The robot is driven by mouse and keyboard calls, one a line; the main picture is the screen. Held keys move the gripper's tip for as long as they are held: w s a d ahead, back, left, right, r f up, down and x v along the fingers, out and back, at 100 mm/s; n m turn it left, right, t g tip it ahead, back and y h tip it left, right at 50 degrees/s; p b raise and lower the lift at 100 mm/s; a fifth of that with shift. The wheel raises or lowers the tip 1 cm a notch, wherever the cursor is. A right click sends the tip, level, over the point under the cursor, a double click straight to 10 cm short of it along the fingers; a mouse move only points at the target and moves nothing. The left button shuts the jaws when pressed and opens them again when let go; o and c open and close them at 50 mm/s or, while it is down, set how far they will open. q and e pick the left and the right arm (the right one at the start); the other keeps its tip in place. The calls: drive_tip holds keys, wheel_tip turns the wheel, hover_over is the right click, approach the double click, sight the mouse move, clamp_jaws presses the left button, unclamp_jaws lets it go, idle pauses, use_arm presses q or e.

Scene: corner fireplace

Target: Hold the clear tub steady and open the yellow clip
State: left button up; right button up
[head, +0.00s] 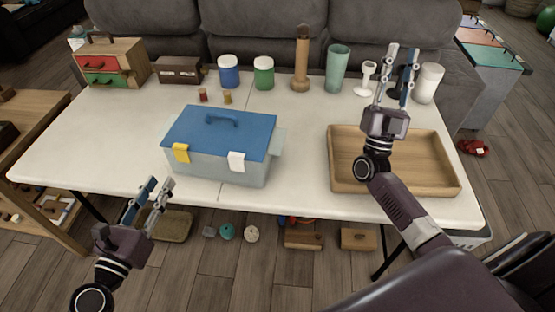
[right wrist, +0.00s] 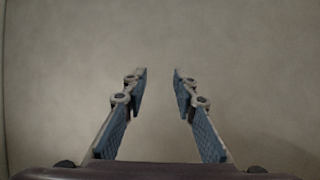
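The clear tub (head: 215,169) has a blue lid (head: 222,133) with a handle and stands on the white table. The yellow clip (head: 181,153) is on its front left and lies against the lid edge and wall. A white clip (head: 236,162) is on its front right. My left gripper (head: 160,188) is in front of the table, below and left of the tub, touching nothing; its fingers look apart. My right gripper (head: 397,75) is raised over the wooden tray, well right of the tub. In the right wrist view its fingers (right wrist: 160,75) are apart and empty.
The white table (head: 90,150) holds a wooden tray (head: 333,165) at right. Behind the tub stand a blue jar (head: 228,72), a green jar (head: 263,73), small spice jars, a wooden mill (head: 300,65) and a green tumbler (head: 337,68). The table left of the tub is bare.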

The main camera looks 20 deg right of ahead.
drive_tip(key=w+a+f+m+g+y, duration=0.25)
drive_tip(key=a+f+m, duration=0.3)
drive_tip(key=f, duration=0.35)
drive_tip(key=m+g+y, duration=0.4)
drive_tip(key=m+y, duration=0.2)
drive_tip(key=y, duration=0.3)
approach(282, 129)
drive_tip(key=shift+f+x, duration=0.15)
drive_tip(key=shift+x, duration=1.5)
drive_tip(key=shift+f+x, duration=0.1)
drive_tip(key=shift+x, duration=1.55)
clamp_jaws()
